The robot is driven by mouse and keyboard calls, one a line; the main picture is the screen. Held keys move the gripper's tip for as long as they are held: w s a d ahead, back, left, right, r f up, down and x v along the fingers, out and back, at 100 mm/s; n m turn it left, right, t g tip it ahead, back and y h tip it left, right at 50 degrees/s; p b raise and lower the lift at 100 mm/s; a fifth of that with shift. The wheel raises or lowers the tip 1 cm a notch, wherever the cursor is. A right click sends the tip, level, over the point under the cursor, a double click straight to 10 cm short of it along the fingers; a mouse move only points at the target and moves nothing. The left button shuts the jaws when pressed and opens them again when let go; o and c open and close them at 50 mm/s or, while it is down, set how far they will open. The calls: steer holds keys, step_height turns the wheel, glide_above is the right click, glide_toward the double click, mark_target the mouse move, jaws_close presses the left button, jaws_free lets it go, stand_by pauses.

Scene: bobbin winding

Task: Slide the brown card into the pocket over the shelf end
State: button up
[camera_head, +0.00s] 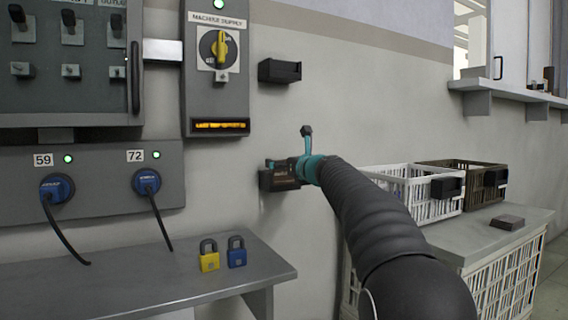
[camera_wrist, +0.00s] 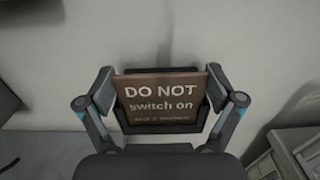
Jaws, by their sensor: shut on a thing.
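The brown card (camera_wrist: 160,92), lettered "DO NOT switch on", is upright between the two fingers of my gripper (camera_wrist: 160,88) in the wrist view. My gripper is shut on its side edges. In the head view the card (camera_head: 284,171) is at the black pocket (camera_head: 265,183) on the wall, above the right end of the grey shelf (camera_head: 200,285). Dark pocket edges show around the card in the wrist view. The card overlaps the pocket; I cannot tell how deep it sits or whether it touches.
Another black pocket (camera_head: 280,71) is on the wall above, beside the machine supply box (camera_head: 217,100). Yellow (camera_head: 209,261) and blue (camera_head: 237,257) padlocks stand on the shelf. Crates (camera_head: 412,190) and a dark block (camera_head: 507,222) are at right.

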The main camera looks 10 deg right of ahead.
stand_by(0.4)
steer(key=o, duration=0.6)
steer(key=v, duration=1.2)
